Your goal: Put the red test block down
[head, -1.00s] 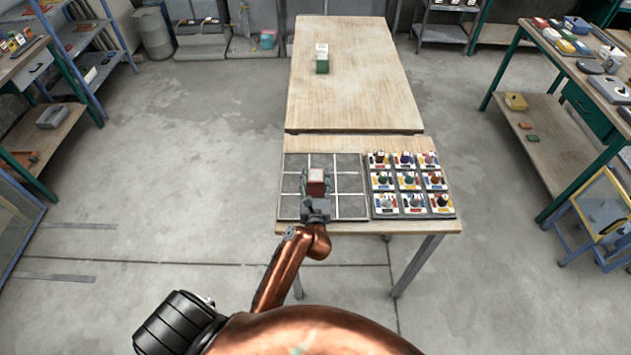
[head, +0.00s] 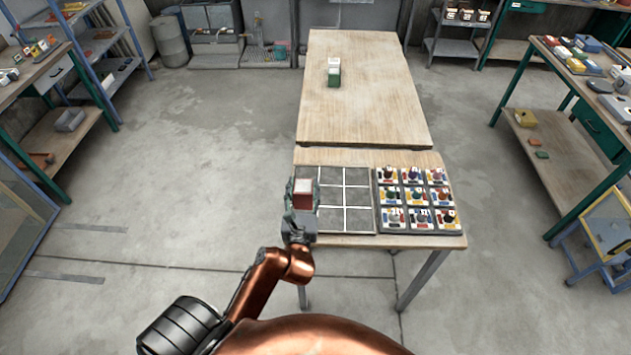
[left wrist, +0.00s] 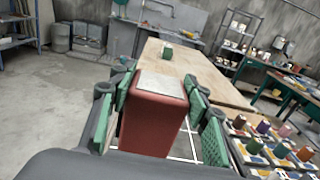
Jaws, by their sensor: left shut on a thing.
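The red test block (head: 303,195) has a pale grey top and is held upright in my left gripper (head: 301,198). In the head view the block shows over the left edge of the dark grid board (head: 358,190), which has white lines dividing it into squares. In the left wrist view the block (left wrist: 154,118) stands between the green finger pads, which press on its two sides. Its underside is hidden, so I cannot tell its height above the board. My right gripper is in neither view.
A tray of several small sample cards with coloured knobs (head: 418,202) lies right of the grid. A longer wooden table (head: 360,90) stands behind, with a green and white block (head: 334,74) on it. Side benches are well apart; the floor at left is clear.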

